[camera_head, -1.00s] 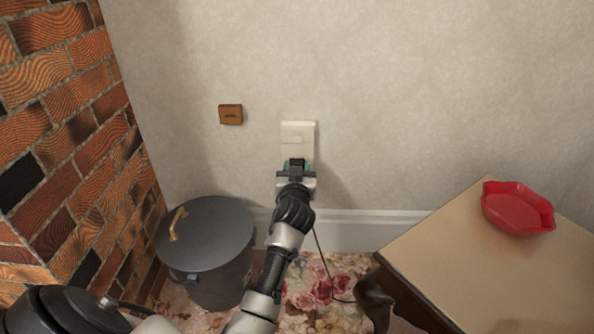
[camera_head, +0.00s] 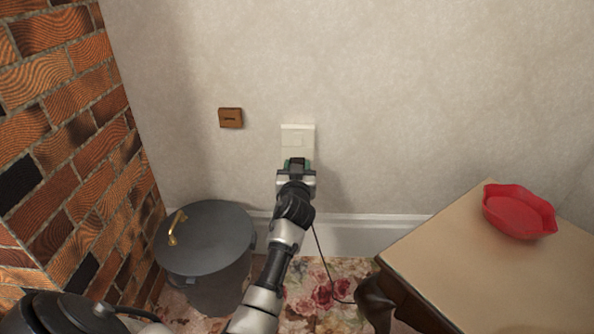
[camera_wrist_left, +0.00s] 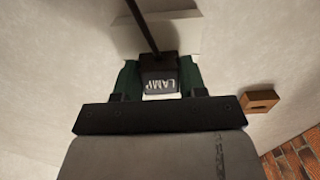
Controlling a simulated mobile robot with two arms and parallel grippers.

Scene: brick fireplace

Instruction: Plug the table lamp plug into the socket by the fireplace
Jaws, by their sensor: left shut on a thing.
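The cream wall socket (camera_head: 297,138) is on the wall beside the brick fireplace; its lower part is hidden behind my left gripper (camera_head: 297,163). In the left wrist view my left gripper (camera_wrist_left: 158,82) is shut on the black plug (camera_wrist_left: 159,72), which carries a white "LAMP" label. The plug's cord runs up across that view, over the pale socket plate (camera_wrist_left: 185,37). The plug is right in front of the plate; I cannot tell whether its pins are in. In the head view the dark cord (camera_head: 324,262) hangs down to the floor. My right gripper is not in view.
A small brown wall plate (camera_head: 230,118) is left of the socket. A dark lidded bin (camera_head: 207,240) stands below, by the brick fireplace (camera_head: 62,150). A wooden table (camera_head: 455,265) with a red dish (camera_head: 518,211) is at right.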

